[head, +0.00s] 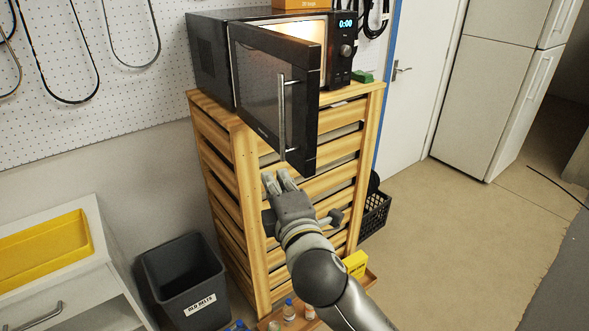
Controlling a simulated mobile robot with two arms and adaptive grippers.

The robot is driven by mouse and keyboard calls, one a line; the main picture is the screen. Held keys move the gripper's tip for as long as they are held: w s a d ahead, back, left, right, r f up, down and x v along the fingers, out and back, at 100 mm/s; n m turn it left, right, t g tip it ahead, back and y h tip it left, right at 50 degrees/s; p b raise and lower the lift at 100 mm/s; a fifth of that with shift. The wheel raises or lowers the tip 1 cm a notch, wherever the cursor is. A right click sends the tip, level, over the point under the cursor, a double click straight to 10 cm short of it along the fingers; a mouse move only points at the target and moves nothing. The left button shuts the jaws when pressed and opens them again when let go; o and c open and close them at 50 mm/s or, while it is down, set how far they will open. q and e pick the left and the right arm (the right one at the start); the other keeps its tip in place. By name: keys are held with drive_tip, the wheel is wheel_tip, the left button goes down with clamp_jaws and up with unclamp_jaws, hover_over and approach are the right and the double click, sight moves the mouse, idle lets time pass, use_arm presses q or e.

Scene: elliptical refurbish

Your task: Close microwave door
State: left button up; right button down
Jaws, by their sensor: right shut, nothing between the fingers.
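The black microwave (210,58) stands on top of a slatted wooden stand. Its door (262,85) is partly open, hinged at the left and swung out toward me, and the lit inside shows above it. A vertical metal handle (282,118) runs down the door's outer face near its free edge. My right gripper (279,178) is shut and empty. In the picture it sits just below the door's lower free corner, in front of the stand; whether it touches the door I cannot tell. My left gripper is not in view.
The wooden stand (243,150) fills the middle. A grey bin (185,280) and a white cabinet with a yellow tray (45,250) are at the left. A black crate (374,215) is right of the stand. Bottles stand at its foot. Open floor lies at the right.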

drive_tip(key=w+d, duration=0.1)
drive_tip(key=w+d+p, duration=0.1)
drive_tip(key=d, duration=0.1)
drive_tip(key=shift+w+d, duration=0.2)
drive_tip(key=shift+a, duration=0.1)
drive_tip(key=shift+w+p, duration=0.1)
drive_tip(key=shift+p, duration=0.2)
